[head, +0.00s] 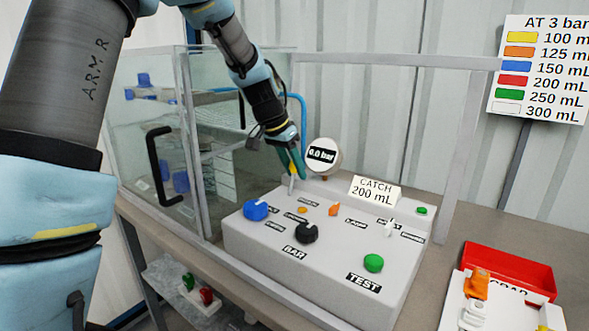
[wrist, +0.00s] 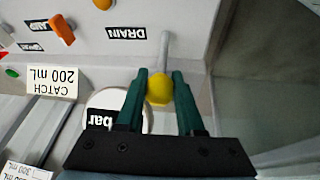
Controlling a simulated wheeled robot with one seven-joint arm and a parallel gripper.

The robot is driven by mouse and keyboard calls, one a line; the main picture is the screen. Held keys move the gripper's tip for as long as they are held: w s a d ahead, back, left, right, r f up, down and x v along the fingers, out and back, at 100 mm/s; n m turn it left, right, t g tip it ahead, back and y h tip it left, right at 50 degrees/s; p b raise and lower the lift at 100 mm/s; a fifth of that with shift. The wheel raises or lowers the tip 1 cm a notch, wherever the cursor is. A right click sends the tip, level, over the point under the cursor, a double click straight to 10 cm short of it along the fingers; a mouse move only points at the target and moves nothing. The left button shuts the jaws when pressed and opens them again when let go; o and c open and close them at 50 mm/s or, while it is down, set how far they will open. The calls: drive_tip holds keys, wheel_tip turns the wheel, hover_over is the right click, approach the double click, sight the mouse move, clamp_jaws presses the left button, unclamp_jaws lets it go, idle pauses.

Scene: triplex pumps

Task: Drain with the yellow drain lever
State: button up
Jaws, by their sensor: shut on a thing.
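The yellow drain lever is a thin grey rod with a yellow ball knob (wrist: 159,89), beside the DRAIN label (wrist: 126,33) in the wrist view. My gripper (wrist: 160,82) has its two green fingers closed on the knob, one on each side. In the head view my gripper (head: 291,166) is at the back left of the grey control panel (head: 335,262), and the lever rod (head: 291,185) shows below the fingers. The round gauge (head: 323,155) behind the panel reads 0.0 bar. A card (head: 374,190) reads CATCH 200 mL.
The panel carries a blue knob (head: 256,210), a black BAR knob (head: 306,232), an orange lever (head: 334,209), a white lever (head: 389,228) and a green TEST button (head: 374,263). A glass tank (head: 150,120) stands left. A red tray (head: 510,272) lies right. A colour chart (head: 540,68) hangs behind.

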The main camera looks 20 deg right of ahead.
clamp_jaws()
idle(0.7)
